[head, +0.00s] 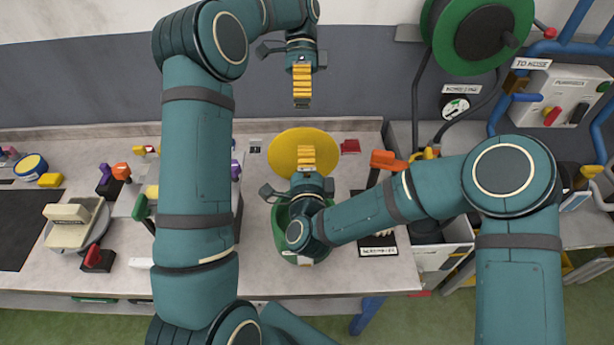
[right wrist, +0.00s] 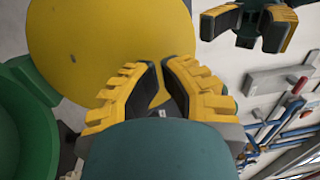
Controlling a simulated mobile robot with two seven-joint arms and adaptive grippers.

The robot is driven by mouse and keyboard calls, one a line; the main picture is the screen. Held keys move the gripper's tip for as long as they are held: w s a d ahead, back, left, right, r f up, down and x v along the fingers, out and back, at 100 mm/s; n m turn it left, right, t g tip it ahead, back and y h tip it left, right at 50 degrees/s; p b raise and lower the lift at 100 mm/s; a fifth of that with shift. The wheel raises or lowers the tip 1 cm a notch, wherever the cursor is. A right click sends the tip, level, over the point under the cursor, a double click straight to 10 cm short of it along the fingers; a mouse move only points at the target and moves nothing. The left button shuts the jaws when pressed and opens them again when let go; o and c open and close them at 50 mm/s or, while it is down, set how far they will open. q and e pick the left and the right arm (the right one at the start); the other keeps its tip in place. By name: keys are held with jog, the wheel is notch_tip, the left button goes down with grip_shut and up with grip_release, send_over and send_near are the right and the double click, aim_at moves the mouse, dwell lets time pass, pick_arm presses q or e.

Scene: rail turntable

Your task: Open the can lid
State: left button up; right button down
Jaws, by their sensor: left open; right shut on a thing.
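The round yellow lid (head: 284,148) is behind the green can (head: 282,222) in the head view. It also shows in the right wrist view (right wrist: 95,40), with the green can (right wrist: 30,115) at the left. My right gripper (head: 306,152) overlaps the lid in the head view and is shut on a small yellow tab (right wrist: 158,88) at the lid's edge. My right arm hides part of the can. My left gripper (head: 302,98) is open and empty above and behind the lid, and it shows at the top right of the right wrist view (right wrist: 258,25).
A red block (head: 350,146) lies on the worktop right of the lid. A labelled black plate (head: 378,251) is right of the can. A green hose reel (head: 478,35) hangs at the back right. A white device (head: 72,222) stands at the left.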

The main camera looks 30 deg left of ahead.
jog(key=v, duration=1)
jog(key=shift+s+d, duration=0.1)
jog(key=shift+s, duration=0.05)
